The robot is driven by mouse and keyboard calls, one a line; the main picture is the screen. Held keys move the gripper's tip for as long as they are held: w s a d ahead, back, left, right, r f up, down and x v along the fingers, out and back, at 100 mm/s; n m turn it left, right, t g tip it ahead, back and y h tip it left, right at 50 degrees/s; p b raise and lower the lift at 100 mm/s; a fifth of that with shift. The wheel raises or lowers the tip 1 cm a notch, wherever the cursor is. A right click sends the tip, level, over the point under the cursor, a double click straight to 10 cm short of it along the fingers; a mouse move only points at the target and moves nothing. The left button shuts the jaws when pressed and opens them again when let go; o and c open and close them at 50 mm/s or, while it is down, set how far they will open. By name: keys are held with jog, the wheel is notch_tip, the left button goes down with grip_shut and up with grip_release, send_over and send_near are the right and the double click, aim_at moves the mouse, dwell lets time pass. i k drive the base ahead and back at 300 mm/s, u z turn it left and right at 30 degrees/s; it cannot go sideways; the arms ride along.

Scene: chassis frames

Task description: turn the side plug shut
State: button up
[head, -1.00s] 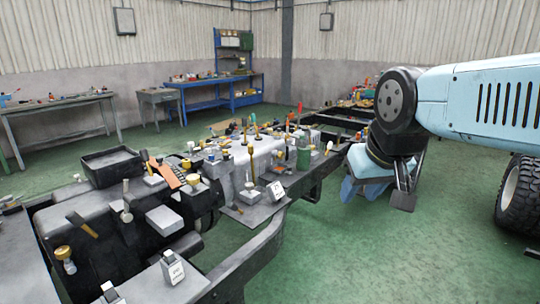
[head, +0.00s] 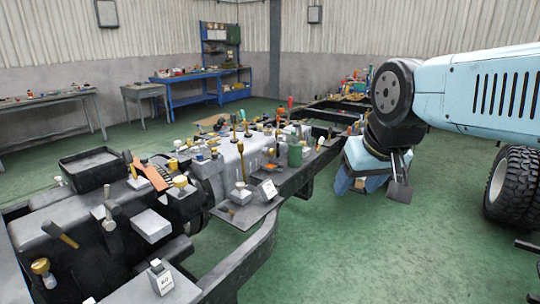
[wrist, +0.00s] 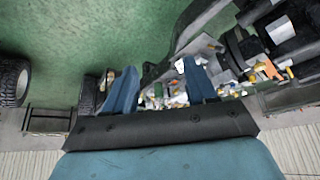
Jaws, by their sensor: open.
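My gripper (head: 358,186) hangs open and empty over the green floor, to the right of the chassis frame (head: 255,245). In the wrist view its two blue fingers stand apart (wrist: 160,70), with nothing between them. A yellow-capped plug (head: 42,266) shows at the lower left of the head view, on the dark housing (head: 75,235). Another yellow cap (head: 181,181) sits farther back on the machinery. I cannot tell which of these is the side plug, or how far either is turned. The gripper is well apart from both.
The chassis top is crowded with small parts, including a black tray (head: 92,170), an orange piece (head: 150,172) and a green cylinder (head: 295,155). A blue workbench (head: 205,85) and a grey table (head: 50,103) stand behind. A large tyre (head: 515,185) is at right. Floor between is clear.

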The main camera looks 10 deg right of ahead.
aim_at(272, 152)
jog(key=k, duration=0.5)
jog(key=z, duration=0.65)
jog(key=i, duration=1.6)
jog(key=u, duration=0.4)
